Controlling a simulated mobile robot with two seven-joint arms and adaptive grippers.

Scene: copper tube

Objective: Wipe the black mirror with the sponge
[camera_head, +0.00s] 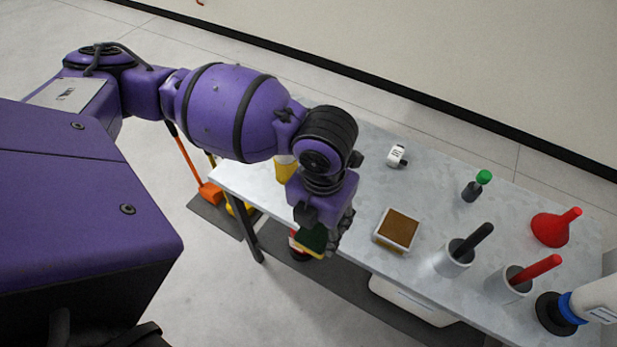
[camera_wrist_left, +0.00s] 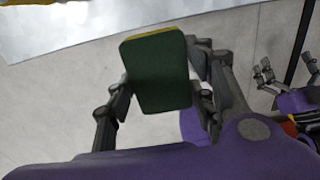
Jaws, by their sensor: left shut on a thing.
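My left gripper (camera_head: 325,234) is shut on the sponge (camera_head: 312,240), a block with a dark green face and a yellow side. The sponge is held near the table's front edge, and its lower part sticks out below the fingers. In the left wrist view the sponge (camera_wrist_left: 157,72) sits between the fingers, with its green face towards the camera. My right gripper (camera_wrist_left: 288,76) shows at the right edge of that view, with its fingers apart and nothing seen between them. I cannot pick out a black mirror in either view.
The grey table (camera_head: 440,195) holds a square white tray with a brown top (camera_head: 396,229), a small white item (camera_head: 397,156), a green-topped bottle (camera_head: 476,186), a red funnel (camera_head: 556,228) and two white cups with handles (camera_head: 455,258). A white box (camera_head: 410,298) is below.

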